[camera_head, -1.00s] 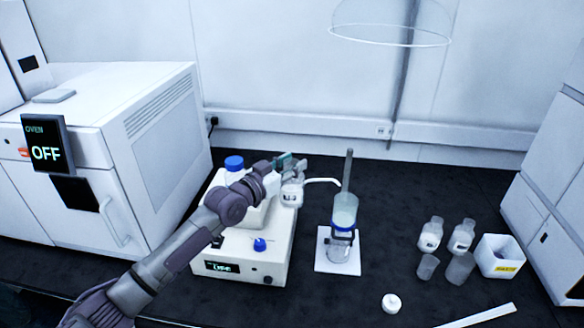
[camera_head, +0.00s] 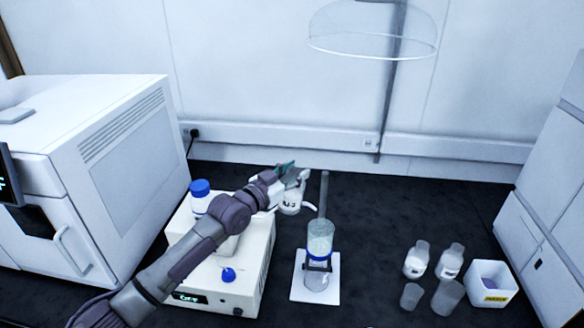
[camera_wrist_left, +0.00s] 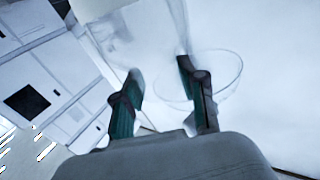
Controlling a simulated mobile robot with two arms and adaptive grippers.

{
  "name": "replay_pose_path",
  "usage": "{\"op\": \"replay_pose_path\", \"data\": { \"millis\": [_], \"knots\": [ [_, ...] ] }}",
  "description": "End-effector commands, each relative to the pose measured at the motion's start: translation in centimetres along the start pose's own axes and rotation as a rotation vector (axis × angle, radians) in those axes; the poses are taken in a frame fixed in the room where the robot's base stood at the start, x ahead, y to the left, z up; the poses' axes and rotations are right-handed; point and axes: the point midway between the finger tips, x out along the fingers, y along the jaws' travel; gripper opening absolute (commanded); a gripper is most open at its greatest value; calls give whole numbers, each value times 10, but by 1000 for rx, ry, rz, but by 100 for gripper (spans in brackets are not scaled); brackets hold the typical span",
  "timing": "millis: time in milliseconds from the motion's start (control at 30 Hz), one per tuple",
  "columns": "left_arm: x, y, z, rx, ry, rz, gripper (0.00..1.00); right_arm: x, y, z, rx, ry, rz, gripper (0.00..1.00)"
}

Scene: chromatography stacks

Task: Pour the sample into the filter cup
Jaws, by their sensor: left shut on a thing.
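My left gripper (camera_head: 291,174) is shut on a small clear bottle with a white label (camera_head: 291,204), seen in the head view. The bottle is held above and just left of the filter cup (camera_head: 320,237), close to its rim. The filter cup is a clear cylinder with a blue ring, upright in a stand with a metal rod (camera_head: 324,195) and a white base (camera_head: 329,290). Liquid flow cannot be made out. In the left wrist view, the green-padded fingers (camera_wrist_left: 158,95) show, but the held bottle is unclear. My right gripper is out of view.
A white device with a display (camera_head: 240,285) stands under my left arm, carrying a blue-capped bottle (camera_head: 200,200). The oven (camera_head: 120,150) is at left. Bottles (camera_head: 417,262), empty cups (camera_head: 446,300) and a white bin (camera_head: 510,292) stand at right. A clear dome (camera_head: 372,45) hangs above.

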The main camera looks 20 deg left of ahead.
Motion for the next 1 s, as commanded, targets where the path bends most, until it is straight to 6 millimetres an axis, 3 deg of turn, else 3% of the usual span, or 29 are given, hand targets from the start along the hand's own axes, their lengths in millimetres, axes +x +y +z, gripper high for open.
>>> {"op": "replay_pose_path", "data": {
  "millis": [400, 1000],
  "knots": [
    [2, 26, -5, 245, -11, 0, 0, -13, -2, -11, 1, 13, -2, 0],
    [2, 35, -6, 325, -17, 0, 0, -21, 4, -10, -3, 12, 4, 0]
  ]
}}
